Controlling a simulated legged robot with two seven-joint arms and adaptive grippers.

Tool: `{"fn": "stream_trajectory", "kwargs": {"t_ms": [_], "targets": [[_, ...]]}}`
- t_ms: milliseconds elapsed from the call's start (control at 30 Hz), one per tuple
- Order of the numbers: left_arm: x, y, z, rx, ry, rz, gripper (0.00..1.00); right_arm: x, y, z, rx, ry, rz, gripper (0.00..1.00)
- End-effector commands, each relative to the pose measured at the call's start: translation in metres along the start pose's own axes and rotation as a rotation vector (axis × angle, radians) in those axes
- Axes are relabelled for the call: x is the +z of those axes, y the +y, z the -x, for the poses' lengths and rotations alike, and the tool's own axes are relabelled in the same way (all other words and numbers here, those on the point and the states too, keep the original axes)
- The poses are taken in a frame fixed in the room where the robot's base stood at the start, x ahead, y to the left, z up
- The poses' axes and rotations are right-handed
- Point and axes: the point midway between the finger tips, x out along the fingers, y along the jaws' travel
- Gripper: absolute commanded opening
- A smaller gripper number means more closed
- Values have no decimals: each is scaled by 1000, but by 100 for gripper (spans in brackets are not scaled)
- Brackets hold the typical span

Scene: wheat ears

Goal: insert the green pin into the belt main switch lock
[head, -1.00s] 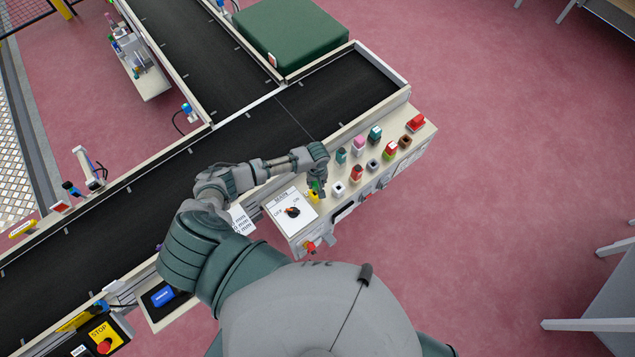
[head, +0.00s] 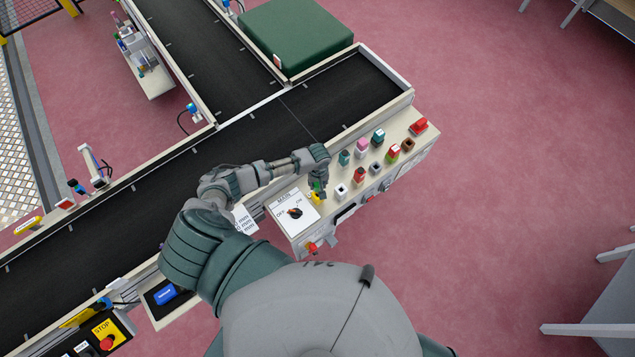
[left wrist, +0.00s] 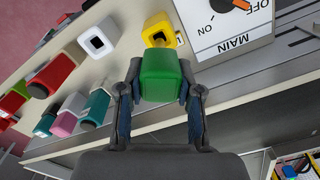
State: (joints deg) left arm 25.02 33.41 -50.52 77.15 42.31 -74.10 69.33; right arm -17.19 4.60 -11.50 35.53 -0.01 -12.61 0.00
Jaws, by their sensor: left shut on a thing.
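My left gripper (head: 318,186) is shut on the green pin, just above the sloped control panel. In the left wrist view, the green pin (left wrist: 163,76) sits between the two fingers of the left gripper (left wrist: 163,92). A yellow square socket (left wrist: 158,30) shows just beyond the pin, partly covered by it; it also shows beside the fingertips in the head view (head: 316,200). I cannot tell whether pin and socket touch. The MAIN switch plate (head: 294,212), with an orange and black knob, is beside the socket. My right gripper is not in view.
Several coloured pins and sockets stand on the panel, including a white socket (head: 341,190), a red pin (head: 359,175) and a pink one (head: 362,147). The black conveyor belt (head: 230,140) runs behind the panel. A green block (head: 297,38) sits at the back.

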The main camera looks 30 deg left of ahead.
Motion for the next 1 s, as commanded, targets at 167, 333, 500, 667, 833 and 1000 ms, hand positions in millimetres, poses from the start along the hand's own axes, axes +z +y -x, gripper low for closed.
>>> {"fn": "stream_trajectory", "kwargs": {"t_ms": [167,333,500,667,833,1000], "targets": [[0,0,0,-1,1,0,0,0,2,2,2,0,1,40],[0,0,0,-1,1,0,0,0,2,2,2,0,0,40],[0,0,-4,-1,1,0,0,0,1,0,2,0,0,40],[0,0,-9,-1,1,0,0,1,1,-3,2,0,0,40],[0,1,-14,0,1,-1,0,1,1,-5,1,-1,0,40],[0,1,-19,0,1,-1,0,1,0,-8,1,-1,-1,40]]}}
